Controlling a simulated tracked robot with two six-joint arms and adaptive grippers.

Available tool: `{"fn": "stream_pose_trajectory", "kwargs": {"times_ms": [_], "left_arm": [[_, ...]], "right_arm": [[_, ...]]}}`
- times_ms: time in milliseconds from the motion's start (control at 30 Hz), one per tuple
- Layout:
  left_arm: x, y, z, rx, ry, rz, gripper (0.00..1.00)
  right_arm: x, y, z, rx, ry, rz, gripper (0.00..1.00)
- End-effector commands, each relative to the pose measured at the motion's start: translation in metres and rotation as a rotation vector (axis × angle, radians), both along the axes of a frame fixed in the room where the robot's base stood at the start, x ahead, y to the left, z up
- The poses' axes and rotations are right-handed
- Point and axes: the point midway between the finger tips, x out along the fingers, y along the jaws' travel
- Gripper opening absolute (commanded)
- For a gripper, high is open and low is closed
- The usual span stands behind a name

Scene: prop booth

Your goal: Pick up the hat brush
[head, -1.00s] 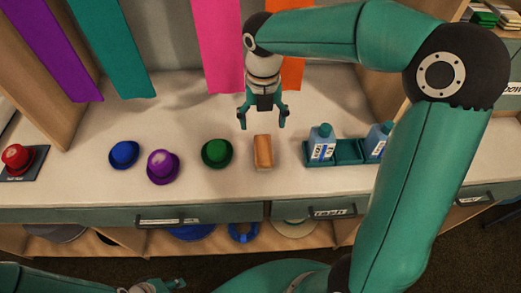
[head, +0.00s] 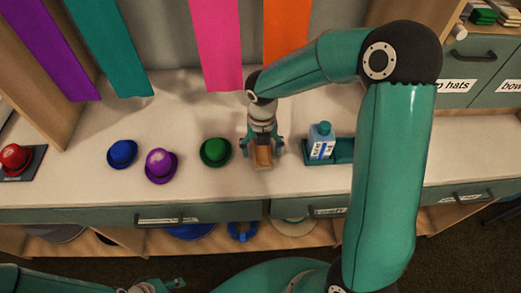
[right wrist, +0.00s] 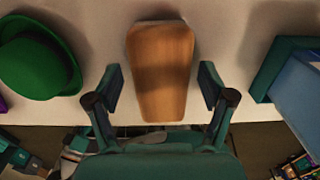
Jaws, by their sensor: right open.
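The hat brush (head: 263,158), with an orange-brown wooden back, lies on the pale counter. It also shows in the right wrist view (right wrist: 161,65), upper middle, running lengthwise between the fingers. My right gripper (head: 264,150) is open over it, one finger on each side; in the right wrist view (right wrist: 160,82) a gap shows between each finger and the brush. My left gripper (head: 172,284) is low at the bottom edge in the head view, far from the brush; its jaw state is unclear.
A green hat (head: 215,151) stands left of the brush, with a purple hat (head: 160,165) and a blue hat (head: 122,153) beyond. A teal tray (head: 344,150) with a blue bottle (head: 320,143) is to the right. A red hat (head: 14,157) sits far left.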

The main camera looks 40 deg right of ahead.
Motion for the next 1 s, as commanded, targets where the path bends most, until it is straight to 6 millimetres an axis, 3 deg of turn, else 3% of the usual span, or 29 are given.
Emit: {"fn": "stream_pose_trajectory", "kwargs": {"times_ms": [233,633,1000], "left_arm": [[0.0000,0.0000,0.0000,0.000,0.000,0.000,0.40],[0.0000,0.0000,0.0000,0.000,0.000,0.000,0.40],[0.0000,0.0000,0.0005,0.000,0.000,0.000,0.40]], "right_arm": [[-0.0002,-0.0003,-0.0010,0.000,0.000,-0.001,0.78],[0.0000,-0.0002,-0.0006,-0.001,-0.001,-0.001,0.13],[0.0007,-0.0002,0.0044,-0.001,-0.003,-0.001,0.13]]}}
